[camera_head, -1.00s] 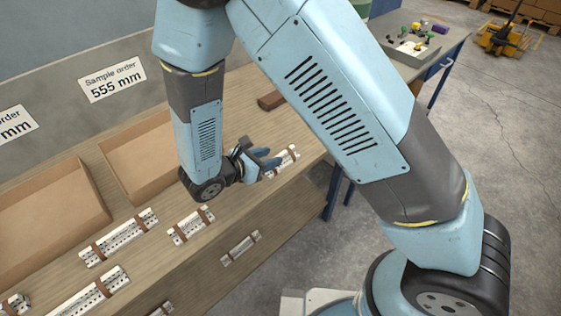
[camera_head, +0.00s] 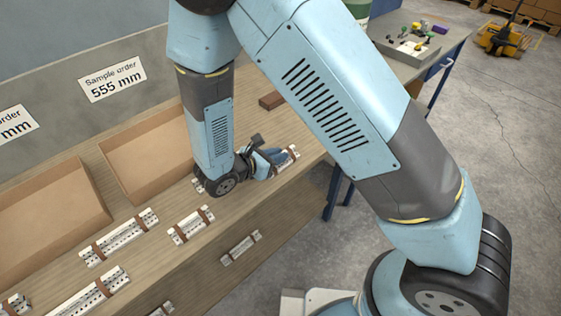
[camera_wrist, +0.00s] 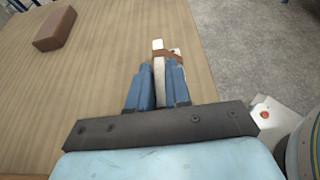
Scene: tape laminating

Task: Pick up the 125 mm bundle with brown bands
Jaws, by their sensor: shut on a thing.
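My gripper (camera_head: 274,156) is low over the right end of the workbench in the head view. Its blue fingers, also in the wrist view (camera_wrist: 158,78), are shut on a white bundle with a brown band (camera_wrist: 159,58). Only the far end of this bundle shows past the fingertips; in the head view its end (camera_head: 293,152) sticks out to the right of them. The rest is hidden by the fingers, and I cannot tell its length or whether it touches the bench.
Other white bundles with brown bands lie on the bench: a short one (camera_head: 191,225), longer ones (camera_head: 120,236) and (camera_head: 88,298). Cardboard trays (camera_head: 150,160) stand behind. A brown block (camera_head: 271,100) lies beyond my gripper, also in the wrist view (camera_wrist: 55,28).

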